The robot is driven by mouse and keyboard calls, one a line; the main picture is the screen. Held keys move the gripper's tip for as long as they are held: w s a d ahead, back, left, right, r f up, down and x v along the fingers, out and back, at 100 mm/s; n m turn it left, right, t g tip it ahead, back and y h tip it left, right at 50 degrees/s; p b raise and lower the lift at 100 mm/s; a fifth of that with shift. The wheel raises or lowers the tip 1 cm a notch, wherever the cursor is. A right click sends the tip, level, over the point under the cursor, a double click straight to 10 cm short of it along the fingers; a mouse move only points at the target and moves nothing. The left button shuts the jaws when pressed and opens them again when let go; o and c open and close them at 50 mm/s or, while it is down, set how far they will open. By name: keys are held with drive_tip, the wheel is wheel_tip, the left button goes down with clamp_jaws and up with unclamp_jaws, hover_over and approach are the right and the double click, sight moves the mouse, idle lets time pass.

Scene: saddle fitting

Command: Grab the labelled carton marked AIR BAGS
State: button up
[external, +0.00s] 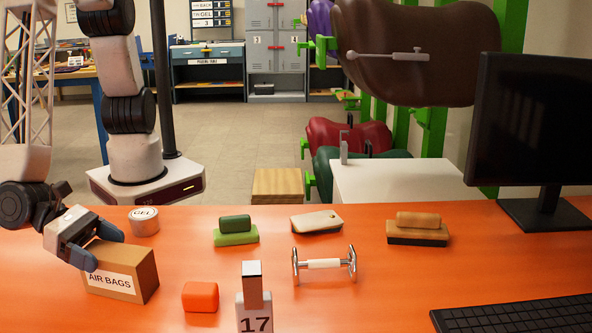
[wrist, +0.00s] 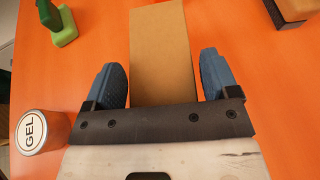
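The brown carton (external: 120,273) with the white AIR BAGS label stands upright on the orange table at the front left. Its plain top (wrist: 160,50) fills the middle of the wrist view, where the label does not show. My gripper (external: 94,244) is at the carton's upper part, with one blue finger on each side of it. In the wrist view my gripper (wrist: 164,72) is spread wide, with the carton between the fingers and narrow gaps showing beside it. I see no clear grip on the carton.
A GEL tin (external: 145,221) stands close behind the carton. An orange block (external: 200,297) lies to its right. A green brush-like block (external: 236,231), a metal-ended roller (external: 324,264) and a 17 marker (external: 254,300) stand farther right. The monitor (external: 530,135) and keyboard (external: 515,315) occupy the right side.

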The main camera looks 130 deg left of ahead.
drive_tip(key=c, duration=0.8)
drive_tip(key=shift+r, duration=0.2)
drive_tip(key=shift+r, duration=4.85)
